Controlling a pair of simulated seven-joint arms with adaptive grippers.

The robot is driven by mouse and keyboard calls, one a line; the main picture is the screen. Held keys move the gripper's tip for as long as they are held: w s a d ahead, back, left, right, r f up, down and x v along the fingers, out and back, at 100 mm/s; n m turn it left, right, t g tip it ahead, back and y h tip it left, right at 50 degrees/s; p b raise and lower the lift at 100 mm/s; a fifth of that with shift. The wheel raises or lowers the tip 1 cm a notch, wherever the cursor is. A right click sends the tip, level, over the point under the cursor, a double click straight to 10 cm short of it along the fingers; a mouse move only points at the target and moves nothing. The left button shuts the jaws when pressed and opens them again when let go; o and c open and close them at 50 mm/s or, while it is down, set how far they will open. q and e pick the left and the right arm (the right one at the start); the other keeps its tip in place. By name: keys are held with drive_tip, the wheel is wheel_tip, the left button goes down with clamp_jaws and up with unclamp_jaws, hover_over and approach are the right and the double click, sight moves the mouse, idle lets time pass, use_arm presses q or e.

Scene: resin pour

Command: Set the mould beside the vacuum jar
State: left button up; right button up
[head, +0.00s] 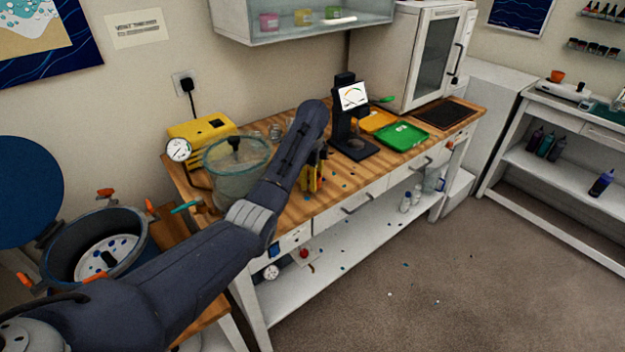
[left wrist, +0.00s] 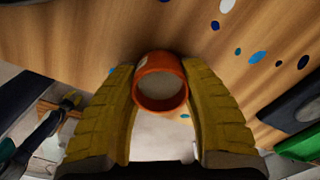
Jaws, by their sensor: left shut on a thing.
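The mould looks like a short orange cup with a pale inside. In the left wrist view the mould (left wrist: 160,82) sits between the two yellow fingers of my left gripper (left wrist: 160,90), which is shut on it. In the head view my left gripper (head: 311,180) is near the front edge of the bench, and the mould cannot be made out there. The vacuum jar (head: 232,178) is a wide clear vessel with a teal rim and a dark knob on its lid. It stands on the bench left of my left gripper, partly behind my arm.
A yellow pump (head: 203,128) with a gauge stands behind the jar. A black stand with a screen (head: 352,97), an orange tray (head: 376,121) and a green tray (head: 402,135) are to the right. Coloured spots dot the wooden bench (head: 335,186). A dark pot (head: 98,255) stands at left.

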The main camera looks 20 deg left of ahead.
use_arm(q)
drive_tip(key=shift+f, duration=0.15)
drive_tip(key=o, duration=1.2)
drive_tip(key=shift+r, duration=2.6)
drive_tip(key=shift+w+r, duration=0.15)
drive_tip(key=shift+r, duration=0.65)
drive_tip(key=shift+a+r, duration=0.1)
drive_tip(key=shift+r, duration=0.35)
drive_tip(key=shift+s+r, duration=0.15)
drive_tip(key=shift+r, duration=1)
drive_tip(key=shift+s+r, duration=0.1)
drive_tip(key=shift+r, duration=1.05)
